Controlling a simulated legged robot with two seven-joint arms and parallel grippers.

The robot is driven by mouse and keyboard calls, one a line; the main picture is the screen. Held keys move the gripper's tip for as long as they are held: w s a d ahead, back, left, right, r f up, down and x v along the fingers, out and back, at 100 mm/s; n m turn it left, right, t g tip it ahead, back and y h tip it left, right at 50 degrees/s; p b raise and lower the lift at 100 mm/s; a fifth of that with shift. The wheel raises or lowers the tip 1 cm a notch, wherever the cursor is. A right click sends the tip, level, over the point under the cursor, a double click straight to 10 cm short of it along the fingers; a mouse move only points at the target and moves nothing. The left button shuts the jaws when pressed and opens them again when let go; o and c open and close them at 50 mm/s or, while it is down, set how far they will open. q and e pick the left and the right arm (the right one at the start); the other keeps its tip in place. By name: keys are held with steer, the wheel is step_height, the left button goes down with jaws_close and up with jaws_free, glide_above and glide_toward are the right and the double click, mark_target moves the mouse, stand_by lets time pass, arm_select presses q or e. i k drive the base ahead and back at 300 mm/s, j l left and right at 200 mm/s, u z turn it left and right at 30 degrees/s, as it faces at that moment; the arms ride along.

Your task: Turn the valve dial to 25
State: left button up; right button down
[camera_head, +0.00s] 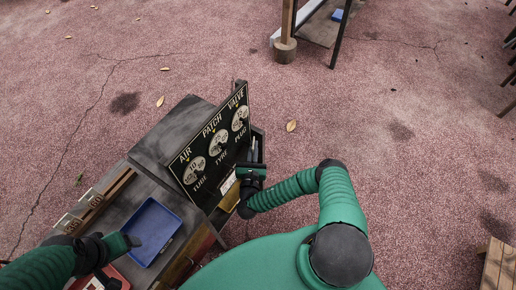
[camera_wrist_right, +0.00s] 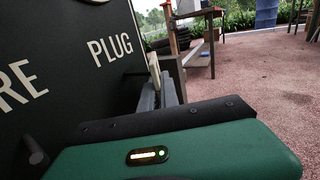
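The black panel (camera_head: 208,148) carries three pale round dials in a slanting row, labelled AIR TUBE, PATCH TYRE and VALVE PLUG. The valve dial (camera_head: 240,118) is the farthest of them; its numbers are too small to read. My right gripper (camera_head: 252,166) is below the valve dial, near the word PLUG and apart from the dial. The right wrist view shows the panel (camera_wrist_right: 60,60) close by, with a sliver of a dial (camera_wrist_right: 97,1) at the top edge.
The dark cart (camera_head: 150,180) holds a blue tray (camera_head: 153,226) and wooden compartments (camera_head: 95,205) on its left. A narrow bin with upright pieces stands behind the panel's right edge. A wooden post (camera_head: 285,48) and a table stand farther off.

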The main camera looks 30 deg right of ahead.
mark_target(240, 118)
steer(key=k+j, duration=0.1)
steer(key=j, duration=0.2)
steer(key=k+j+z, duration=0.1)
steer(key=j, duration=0.2)
steer(key=k+j, duration=0.15)
steer(key=j, duration=0.15)
steer(key=k+j, duration=0.4)
